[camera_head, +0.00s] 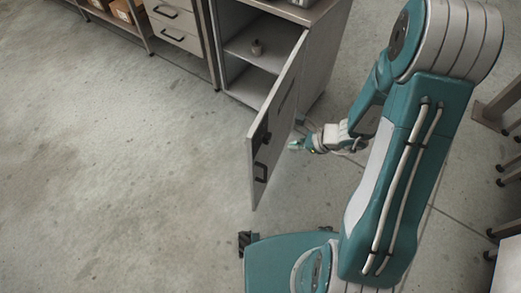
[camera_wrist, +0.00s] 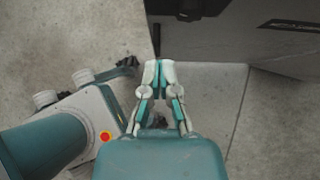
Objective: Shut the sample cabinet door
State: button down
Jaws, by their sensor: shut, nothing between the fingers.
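The sample cabinet (camera_head: 328,32) stands at the top of the head view with its front open, showing shelves inside. Its grey door (camera_head: 277,128) is swung wide out toward me, hinged on the cabinet's right side. In the wrist view my gripper (camera_wrist: 159,64) points at the floor near a dark grey panel (camera_wrist: 240,35), which looks like the door or cabinet side.
A small weight-like object (camera_head: 257,47) sits on the cabinet's shelf. A drawer unit (camera_head: 176,22) and a rack with boxes (camera_head: 122,10) stand at the upper left. Legs of other furniture (camera_head: 500,110) line the right edge. The floor (camera_head: 110,170) at left is clear.

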jog(key=f+m, duration=0.1)
send_near(256, 148)
jog(key=x, duration=0.6)
jog(key=shift+s+d+f, duration=0.2)
jog(key=shift+s+f, duration=0.05)
jog(key=shift+f, duration=0.15)
jog(key=shift+w+a, duration=0.35)
jog(key=shift+a, duration=0.15)
